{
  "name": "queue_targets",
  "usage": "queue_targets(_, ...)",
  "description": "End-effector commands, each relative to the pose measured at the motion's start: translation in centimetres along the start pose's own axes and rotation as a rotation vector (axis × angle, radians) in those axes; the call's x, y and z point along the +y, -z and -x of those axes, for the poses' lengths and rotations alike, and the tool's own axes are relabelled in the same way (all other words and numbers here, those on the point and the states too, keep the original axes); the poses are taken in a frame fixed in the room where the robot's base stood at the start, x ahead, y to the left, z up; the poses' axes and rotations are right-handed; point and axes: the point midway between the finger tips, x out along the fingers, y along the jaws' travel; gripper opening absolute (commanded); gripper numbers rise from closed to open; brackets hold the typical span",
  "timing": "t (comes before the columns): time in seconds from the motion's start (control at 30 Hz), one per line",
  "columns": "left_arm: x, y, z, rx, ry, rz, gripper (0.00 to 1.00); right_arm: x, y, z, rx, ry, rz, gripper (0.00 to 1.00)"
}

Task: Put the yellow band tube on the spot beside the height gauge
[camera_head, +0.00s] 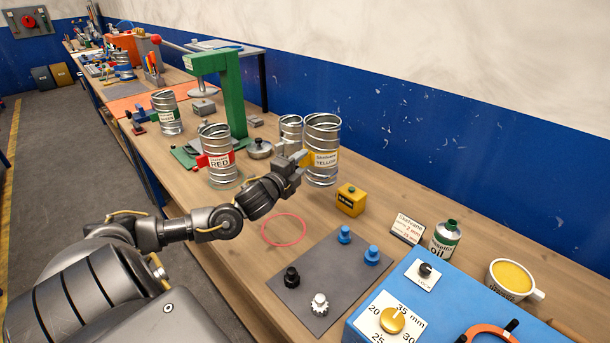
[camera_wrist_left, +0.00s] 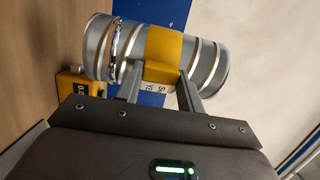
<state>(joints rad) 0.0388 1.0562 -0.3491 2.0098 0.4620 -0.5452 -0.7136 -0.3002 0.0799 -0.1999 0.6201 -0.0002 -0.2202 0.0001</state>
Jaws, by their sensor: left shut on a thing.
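The yellow band tube (camera_head: 322,135) is a ribbed silver metal cylinder with a yellow label, upright in the head view. My left gripper (camera_head: 301,158) is shut on it at the band. The wrist view shows the tube (camera_wrist_left: 208,65) across the picture, with both fingers (camera_wrist_left: 172,85) at its yellow band. Whether its base touches the bench is unclear. A small yellow box with a dark display (camera_head: 351,199), possibly the height gauge, stands just right of and nearer than the tube; it also shows in the wrist view (camera_wrist_left: 80,85). A red ring outline (camera_head: 284,230) marks bare bench nearer me. My right gripper is out of view.
Another silver tube (camera_head: 291,128) stands just behind. A red-label tube (camera_head: 218,157), a green frame (camera_head: 232,90) and a lidded pot (camera_head: 260,148) stand left. A grey mat (camera_head: 325,265) with several knobs, an oil can (camera_head: 446,238) and a blue panel (camera_head: 440,300) lie nearer right.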

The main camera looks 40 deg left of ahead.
Motion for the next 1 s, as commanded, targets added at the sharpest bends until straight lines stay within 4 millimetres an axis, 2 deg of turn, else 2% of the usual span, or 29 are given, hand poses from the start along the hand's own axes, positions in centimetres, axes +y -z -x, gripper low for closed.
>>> queue_targets(0.1, 2.3, -0.7, -1.7, -0.002, -0.001, 0.003, 0.00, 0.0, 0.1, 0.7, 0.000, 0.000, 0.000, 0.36)
queue_targets(0.3, 4.5, -1.2, -3.2, 0.001, 0.000, 0.001, 0.00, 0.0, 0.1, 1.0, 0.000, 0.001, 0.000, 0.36)
queue_targets(0.53, 5.0, -1.4, -3.6, 0.002, 0.001, 0.001, 0.00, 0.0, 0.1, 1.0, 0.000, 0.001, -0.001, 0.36)
queue_targets(0.8, 8.0, -1.5, -3.9, 0.001, -0.001, 0.002, 0.00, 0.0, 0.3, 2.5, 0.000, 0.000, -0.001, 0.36)
queue_targets(1.0, 8.5, -1.5, -3.9, 0.003, 0.001, 0.002, 0.00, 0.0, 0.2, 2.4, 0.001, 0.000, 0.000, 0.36)
